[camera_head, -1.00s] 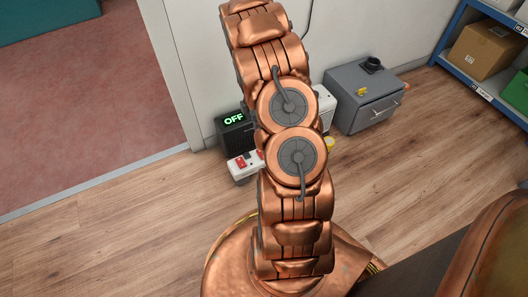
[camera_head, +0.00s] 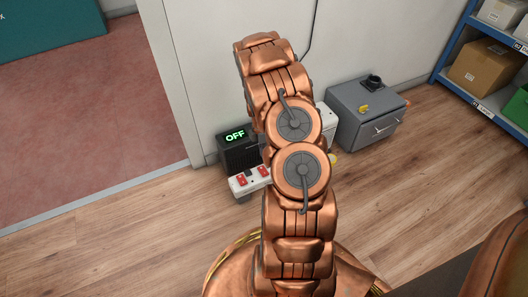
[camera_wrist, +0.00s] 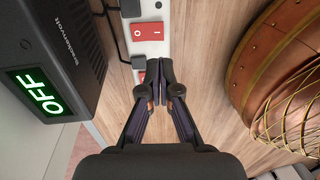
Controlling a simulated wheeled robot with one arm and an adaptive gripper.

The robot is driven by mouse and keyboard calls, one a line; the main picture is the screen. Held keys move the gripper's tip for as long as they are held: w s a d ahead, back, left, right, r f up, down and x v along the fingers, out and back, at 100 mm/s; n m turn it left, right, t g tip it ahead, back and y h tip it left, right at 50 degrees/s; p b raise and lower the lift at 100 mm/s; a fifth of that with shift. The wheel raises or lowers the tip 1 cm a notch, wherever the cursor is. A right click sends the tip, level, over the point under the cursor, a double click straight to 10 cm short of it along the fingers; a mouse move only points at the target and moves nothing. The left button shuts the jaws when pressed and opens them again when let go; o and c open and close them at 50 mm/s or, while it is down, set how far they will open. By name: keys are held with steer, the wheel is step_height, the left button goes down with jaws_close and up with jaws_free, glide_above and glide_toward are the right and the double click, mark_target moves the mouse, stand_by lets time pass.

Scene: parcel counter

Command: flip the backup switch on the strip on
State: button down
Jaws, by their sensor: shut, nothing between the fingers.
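A white power strip (camera_head: 243,191) with two visible red switches (camera_head: 241,180) lies on the floor in the head view. In the wrist view the strip (camera_wrist: 151,54) runs down from the top edge. One red rocker switch (camera_wrist: 147,31) marked O and I shows plainly there. A second red switch (camera_wrist: 141,76) is partly hidden beside the fingers. I cannot read which is the backup switch. My gripper (camera_wrist: 161,72) is shut and empty, its tips over the strip's near end, close to the second switch; contact cannot be told. In the head view my arm hides the gripper.
A black box (camera_head: 239,157) with a green OFF display stands behind the strip, close to the left of my gripper in the wrist view (camera_wrist: 72,75). A grey cabinet (camera_head: 365,120) stands to the right, with a shelf (camera_head: 464,95) beyond. The wooden floor in front is clear.

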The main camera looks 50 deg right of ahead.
steer(key=f+b, duration=0.1)
steer(key=f, duration=0.2)
steer(key=f+b, duration=0.2)
steer(key=f, duration=0.2)
steer(key=s+f+b, duration=0.1)
steer(key=f, duration=0.2)
steer(key=shift+s+a+f, duration=0.1)
steer(key=shift+a+f, duration=0.15)
steer(key=shift+f, duration=0.1)
steer(key=shift+r+p, duration=0.2)
steer(key=shift+p, duration=0.45)
steer(key=shift+p, duration=1.05)
steer(key=shift+f+t+p, duration=0.15)
steer(key=shift+t+p, duration=0.15)
steer(key=shift+p, duration=0.15)
steer(key=shift+f, duration=0.3)
steer(key=shift+w+d+r, duration=0.3)
steer(key=shift+w+r, duration=0.05)
steer(key=shift+w, duration=0.35)
